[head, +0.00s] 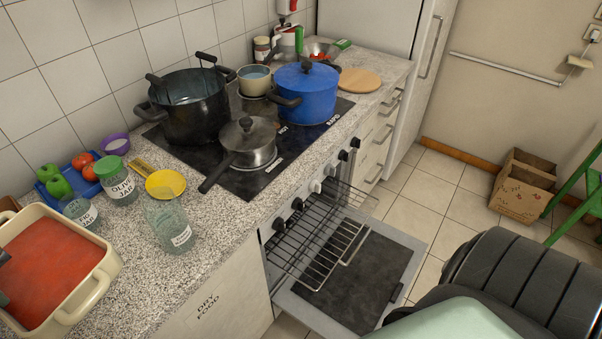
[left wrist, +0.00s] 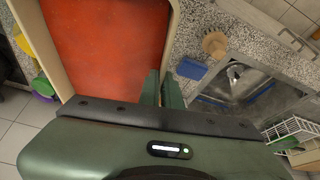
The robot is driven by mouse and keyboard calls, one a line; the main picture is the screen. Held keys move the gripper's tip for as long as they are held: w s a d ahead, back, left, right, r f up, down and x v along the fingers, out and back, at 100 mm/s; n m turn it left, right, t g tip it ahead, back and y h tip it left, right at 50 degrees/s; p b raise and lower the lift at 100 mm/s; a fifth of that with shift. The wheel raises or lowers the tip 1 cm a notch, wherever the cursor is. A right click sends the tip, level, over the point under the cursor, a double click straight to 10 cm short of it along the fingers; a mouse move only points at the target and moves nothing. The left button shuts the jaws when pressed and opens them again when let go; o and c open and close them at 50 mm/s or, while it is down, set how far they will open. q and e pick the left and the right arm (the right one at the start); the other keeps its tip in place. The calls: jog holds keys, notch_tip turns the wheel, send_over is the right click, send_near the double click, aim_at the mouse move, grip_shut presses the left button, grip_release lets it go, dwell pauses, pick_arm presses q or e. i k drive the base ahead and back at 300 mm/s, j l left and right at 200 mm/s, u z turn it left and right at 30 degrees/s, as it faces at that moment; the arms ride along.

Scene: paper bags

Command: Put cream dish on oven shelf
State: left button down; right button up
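The cream dish (head: 95,290), filled with a flat red food, is at the counter's near left corner, partly cut off by the frame. In the left wrist view the dish (left wrist: 35,40) lies ahead of my left gripper (left wrist: 162,90), whose two green fingers are close together on either side of its rim, shut on it. In the head view only a bit of that gripper shows at the left edge. My right gripper is not in view. The oven door (head: 350,275) is folded down open, and the wire oven shelf (head: 318,240) is pulled out above it, empty.
A black pot (head: 190,110), steel pan (head: 250,150) and blue pot (head: 306,95) are on the hob. A cardboard box (head: 523,185) sits on the floor.

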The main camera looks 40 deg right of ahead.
aim_at(324, 224)
jog(key=l+z, duration=0.1)
jog(key=z, duration=1.15)
jog(key=i+l, duration=0.1)
jog(key=l, duration=0.25)
jog(key=i+l+z, duration=0.1)
jog(key=l, duration=0.25)
jog(key=i+l, duration=0.1)
jog(key=l, duration=0.25)
jog(key=i+l+z, duration=0.1)
jog(key=l, duration=0.25)
